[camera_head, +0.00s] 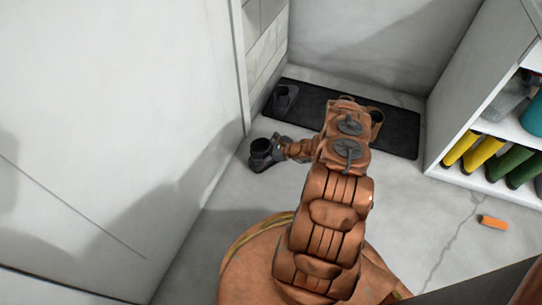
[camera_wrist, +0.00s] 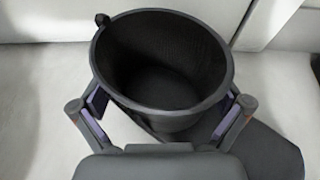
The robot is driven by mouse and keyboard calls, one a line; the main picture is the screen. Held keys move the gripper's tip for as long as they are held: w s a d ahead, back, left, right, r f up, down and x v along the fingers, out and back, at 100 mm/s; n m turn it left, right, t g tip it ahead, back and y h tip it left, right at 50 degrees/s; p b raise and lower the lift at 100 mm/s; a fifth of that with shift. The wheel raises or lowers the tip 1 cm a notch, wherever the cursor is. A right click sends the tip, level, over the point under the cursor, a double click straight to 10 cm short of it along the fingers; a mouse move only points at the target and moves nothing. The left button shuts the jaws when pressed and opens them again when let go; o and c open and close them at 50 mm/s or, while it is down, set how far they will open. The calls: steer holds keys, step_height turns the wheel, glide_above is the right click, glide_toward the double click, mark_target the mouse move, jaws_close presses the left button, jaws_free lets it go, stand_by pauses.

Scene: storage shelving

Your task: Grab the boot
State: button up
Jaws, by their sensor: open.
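A dark boot (camera_head: 259,163) stands upright on the grey floor near the white wall in the head view. In the wrist view the boot's round open top (camera_wrist: 160,60) faces the camera, with its dark inside showing. My gripper (camera_wrist: 160,108) is open, with one finger on each side of the boot's shaft. Whether the fingers touch the shaft cannot be told. In the head view my gripper (camera_head: 279,148) is at the boot's right side, small and partly merged with its dark shape.
A black mat (camera_head: 400,135) lies behind, with another dark boot (camera_head: 284,97) on its left end and a brown item (camera_head: 376,115) partly behind my arm. A white shelf (camera_head: 449,153) at right holds yellow (camera_head: 480,153) and green boots (camera_head: 510,161). An orange block (camera_head: 493,222) lies on the floor.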

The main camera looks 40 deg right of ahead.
steer(key=shift+w+a+f, duration=0.15)
steer(key=shift+w+a, duration=0.15)
steer(key=shift+w, duration=0.1)
steer(key=shift+c, duration=0.2)
steer(key=c, duration=1.6)
steer(key=shift+c, duration=0.2)
steer(key=shift+a, duration=0.1)
